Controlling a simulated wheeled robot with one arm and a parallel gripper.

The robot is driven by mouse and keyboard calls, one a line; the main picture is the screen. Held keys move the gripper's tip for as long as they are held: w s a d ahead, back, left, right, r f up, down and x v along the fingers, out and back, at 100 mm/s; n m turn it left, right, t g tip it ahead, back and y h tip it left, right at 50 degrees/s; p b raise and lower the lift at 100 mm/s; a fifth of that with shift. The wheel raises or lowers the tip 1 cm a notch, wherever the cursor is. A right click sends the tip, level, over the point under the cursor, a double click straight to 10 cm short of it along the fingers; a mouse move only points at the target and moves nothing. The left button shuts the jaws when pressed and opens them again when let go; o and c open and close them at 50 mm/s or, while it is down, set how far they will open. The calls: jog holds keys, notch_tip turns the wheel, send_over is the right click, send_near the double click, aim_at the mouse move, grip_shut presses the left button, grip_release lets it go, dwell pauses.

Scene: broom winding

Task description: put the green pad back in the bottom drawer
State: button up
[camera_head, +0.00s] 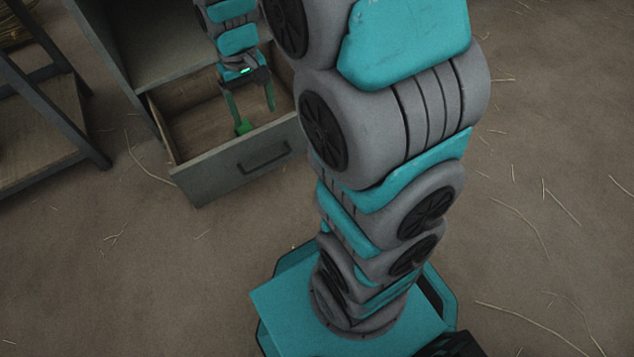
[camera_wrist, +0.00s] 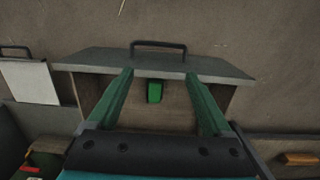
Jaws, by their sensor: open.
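The green pad (camera_head: 244,127) is inside the open drawer (camera_head: 232,168), near its front panel. In the wrist view the pad (camera_wrist: 154,92) lies between my two fingers, with gaps on both sides. My gripper (camera_head: 256,116) is open and points down into the drawer; its fingers are spread (camera_wrist: 160,76) and hold nothing. In the head view one fingertip overlaps the pad, and I cannot tell whether it touches. The drawer's front panel and dark handle (camera_wrist: 158,45) show beyond the fingertips in the wrist view.
The grey cabinet (camera_head: 118,50) stands behind the drawer. A dark-framed bench (camera_head: 40,125) is to its left. In the wrist view a white panel (camera_wrist: 28,82) is at the left and an orange-brown block (camera_wrist: 300,158) at the lower right. Straw-strewn floor in front is clear.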

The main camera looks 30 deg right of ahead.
jog(key=s+r, duration=0.2)
jog(key=s, duration=1)
jog(key=s+r+g, duration=0.1)
jog(key=s+r, duration=0.2)
jog(key=s, duration=1)
jog(key=shift+s+r, duration=0.3)
